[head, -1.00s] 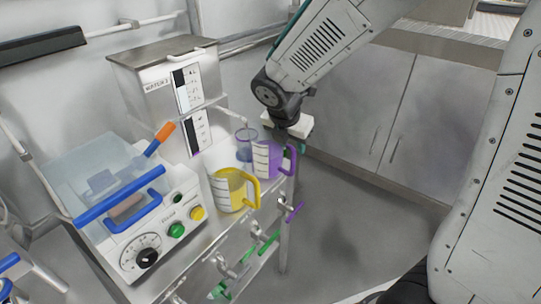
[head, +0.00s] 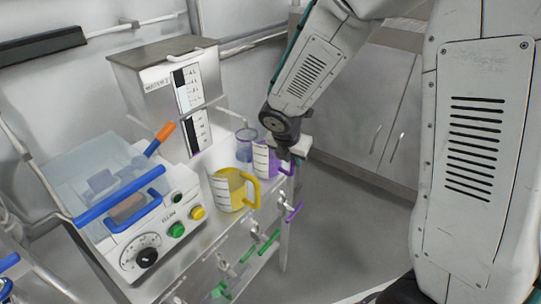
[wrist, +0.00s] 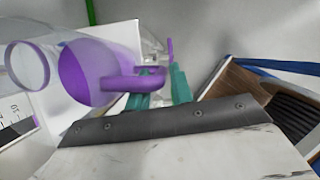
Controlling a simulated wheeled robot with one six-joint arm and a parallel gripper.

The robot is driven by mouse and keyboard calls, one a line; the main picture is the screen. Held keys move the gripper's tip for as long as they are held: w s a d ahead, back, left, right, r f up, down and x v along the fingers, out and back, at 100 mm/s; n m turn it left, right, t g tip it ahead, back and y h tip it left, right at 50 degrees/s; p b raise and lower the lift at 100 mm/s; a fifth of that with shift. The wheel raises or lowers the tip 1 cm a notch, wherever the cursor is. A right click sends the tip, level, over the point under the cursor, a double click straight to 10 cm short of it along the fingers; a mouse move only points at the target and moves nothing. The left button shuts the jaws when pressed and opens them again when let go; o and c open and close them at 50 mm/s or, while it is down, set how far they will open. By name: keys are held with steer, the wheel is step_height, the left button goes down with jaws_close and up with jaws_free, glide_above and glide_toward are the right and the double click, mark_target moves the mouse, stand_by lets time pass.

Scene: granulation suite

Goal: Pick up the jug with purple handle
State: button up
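The jug with the purple handle (head: 261,156) stands at the far right end of the steel trolley top, upright. In the wrist view the clear, purple-tinted jug (wrist: 85,72) fills the left side, its handle (wrist: 125,83) pointing towards my fingers. My gripper (head: 292,158) is right at the handle side of the jug, partly hiding the handle. In the wrist view the green fingers of my gripper (wrist: 160,92) are apart. The handle crosses in front of the left finger and hides part of it; whether they touch I cannot tell.
A yellow-handled jug (head: 229,190) stands just in front, and a clear blue-tinted cup (head: 245,143) close behind. A blue-handled machine with knobs (head: 170,240) and a tall steel unit (head: 165,85) occupy the rest of the trolley. Floor to the right is clear.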

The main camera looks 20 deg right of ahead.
jaws_close()
stand_by(1.2)
